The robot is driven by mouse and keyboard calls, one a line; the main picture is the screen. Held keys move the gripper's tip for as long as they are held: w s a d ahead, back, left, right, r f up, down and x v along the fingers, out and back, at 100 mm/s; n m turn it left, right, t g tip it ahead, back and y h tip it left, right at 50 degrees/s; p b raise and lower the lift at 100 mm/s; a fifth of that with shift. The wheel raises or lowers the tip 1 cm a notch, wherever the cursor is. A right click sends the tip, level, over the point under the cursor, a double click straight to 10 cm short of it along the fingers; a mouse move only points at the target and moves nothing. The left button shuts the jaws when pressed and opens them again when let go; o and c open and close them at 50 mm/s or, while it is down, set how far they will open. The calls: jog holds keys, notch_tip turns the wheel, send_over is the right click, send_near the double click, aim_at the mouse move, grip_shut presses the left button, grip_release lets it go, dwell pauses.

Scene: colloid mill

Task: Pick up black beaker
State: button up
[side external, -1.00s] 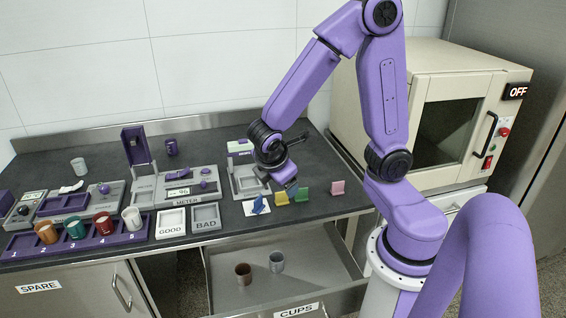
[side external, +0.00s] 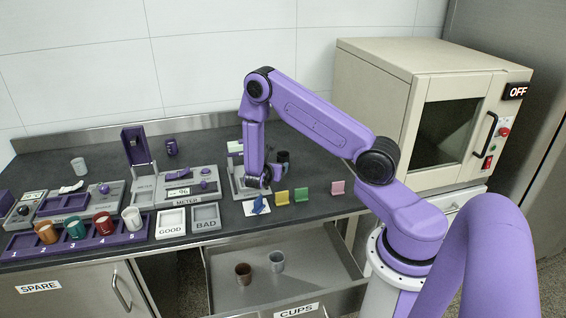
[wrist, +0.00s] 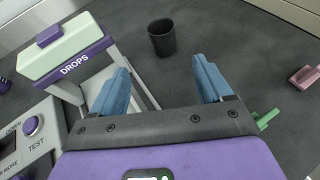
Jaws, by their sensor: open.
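The black beaker (wrist: 162,38) stands upright on the dark counter, in the upper middle of the wrist view. My gripper (wrist: 160,70) is open, its two blue fingers spread apart with nothing between them. The beaker is ahead of the fingertips, roughly in line with the gap and apart from both fingers. In the side external view my arm reaches down near the DROPS unit. A dark shape shows beside it there, and I cannot tell whether it is the beaker.
The DROPS unit (wrist: 70,50) is close on the left of my gripper. A pink block (wrist: 304,77) is at the right, and a green one (wrist: 265,120) is near the right finger. Counter around the beaker is clear. An open drawer (side external: 320,290) holds two cups.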

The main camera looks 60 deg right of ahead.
aim_at(281, 160)
jog(key=x, duration=1.1)
jog(key=shift+d+f, duration=0.1)
jog(key=shift+s+x, duration=0.1)
jog(key=shift+x, duration=1.35)
jog(key=shift+s+x, duration=0.15)
jog(key=shift+x, duration=1.3)
jog(key=c, duration=1)
